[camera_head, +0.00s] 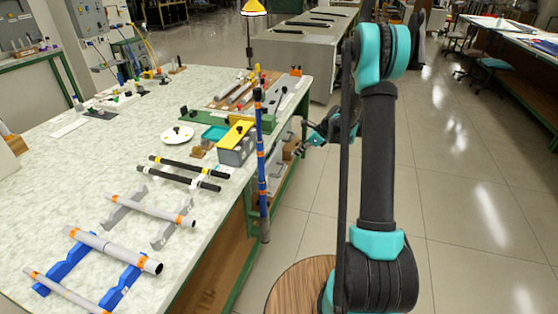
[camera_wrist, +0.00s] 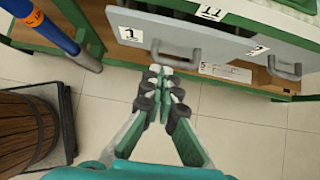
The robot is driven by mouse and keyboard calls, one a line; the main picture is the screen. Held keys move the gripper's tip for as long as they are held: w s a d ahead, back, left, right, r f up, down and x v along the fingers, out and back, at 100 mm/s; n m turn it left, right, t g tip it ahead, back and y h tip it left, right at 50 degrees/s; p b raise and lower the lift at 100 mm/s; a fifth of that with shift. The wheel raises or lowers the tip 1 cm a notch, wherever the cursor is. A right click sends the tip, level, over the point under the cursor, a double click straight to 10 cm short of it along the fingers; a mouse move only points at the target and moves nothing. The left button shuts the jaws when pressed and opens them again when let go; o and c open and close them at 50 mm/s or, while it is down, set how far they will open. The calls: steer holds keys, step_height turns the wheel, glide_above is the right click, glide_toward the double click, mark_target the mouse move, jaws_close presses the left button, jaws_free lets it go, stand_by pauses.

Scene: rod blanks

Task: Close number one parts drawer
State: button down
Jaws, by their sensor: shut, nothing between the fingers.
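The number one drawer (camera_wrist: 140,32) shows in the wrist view as a grey front with a white "1" label and a grey bar handle (camera_wrist: 175,54). A dark gap shows behind its top edge, so it stands out from the cabinet. My gripper (camera_wrist: 161,70) is shut and empty, its fingertips at the lower side of that handle; I cannot tell whether they touch. In the head view my gripper (camera_head: 303,145) is beside the bench's right side, close to the drawers, which are mostly hidden there.
A second handle (camera_wrist: 285,68) is to the right, near another label. A blue post with orange bands (camera_head: 262,165) stands at the bench edge; its lower part is at upper left in the wrist view. The floor to the right is clear.

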steer(key=d+y, duration=0.1)
glide_toward(271, 164)
step_height(271, 164, down, 4)
steer(key=a, duration=0.3)
steer(key=shift+w+f+t, duration=0.15)
steer(key=shift+w+t, duration=0.15)
steer(key=shift+w, duration=0.05)
steer(key=shift+w+a, duration=0.15)
steer(key=shift+a, duration=0.25)
steer(key=shift+w+a, duration=0.25)
steer(key=shift+a, duration=0.45)
steer(key=shift+w+a, duration=0.3)
steer(key=shift+a, duration=0.4)
steer(key=shift+w+a, duration=0.25)
steer(key=shift+a, duration=0.55)
